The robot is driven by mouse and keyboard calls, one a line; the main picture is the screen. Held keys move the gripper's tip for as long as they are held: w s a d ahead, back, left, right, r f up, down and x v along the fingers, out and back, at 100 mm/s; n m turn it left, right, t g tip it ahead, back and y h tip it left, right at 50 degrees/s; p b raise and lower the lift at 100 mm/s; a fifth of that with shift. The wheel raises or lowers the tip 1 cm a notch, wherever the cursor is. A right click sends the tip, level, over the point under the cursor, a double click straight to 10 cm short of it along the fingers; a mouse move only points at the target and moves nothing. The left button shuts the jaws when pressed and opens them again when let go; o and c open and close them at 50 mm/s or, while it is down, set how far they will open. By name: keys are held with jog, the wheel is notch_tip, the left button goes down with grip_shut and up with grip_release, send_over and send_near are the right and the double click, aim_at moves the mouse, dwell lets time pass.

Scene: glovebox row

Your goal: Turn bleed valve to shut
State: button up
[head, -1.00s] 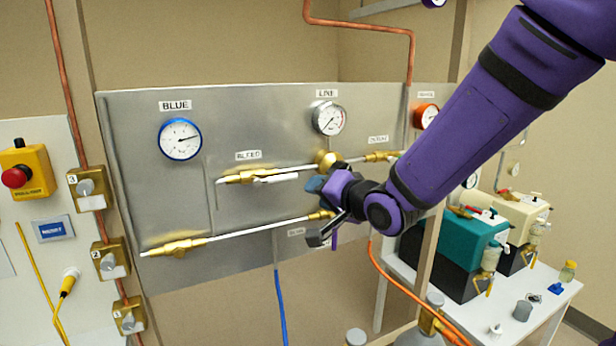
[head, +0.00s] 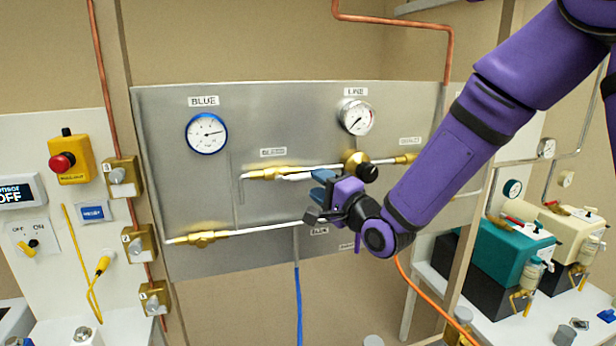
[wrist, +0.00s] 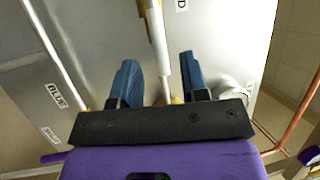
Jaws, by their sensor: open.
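The bleed valve (head: 262,174) is a brass fitting on the upper pipe, under the BLEED label on the steel panel. Its pale lever (head: 294,178) points right, roughly along the pipe. My gripper (head: 322,178) is at the right end of this lever, in front of the panel. In the wrist view my gripper (wrist: 160,75) is open, with a blue finger on each side of the pale lever (wrist: 157,35) and pipe. I cannot tell whether either finger touches the lever. Brass of the valve (wrist: 144,7) shows at the top edge.
A lower brass valve (head: 201,238) sits on the pipe below. The blue gauge (head: 206,133) and line gauge (head: 355,117) are above. A black-knobbed brass fitting (head: 357,166) is close right of my gripper. A blue hose (head: 298,305) hangs below the panel.

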aim_at(307, 176)
jog(key=shift+x, duration=2.3)
grip_shut()
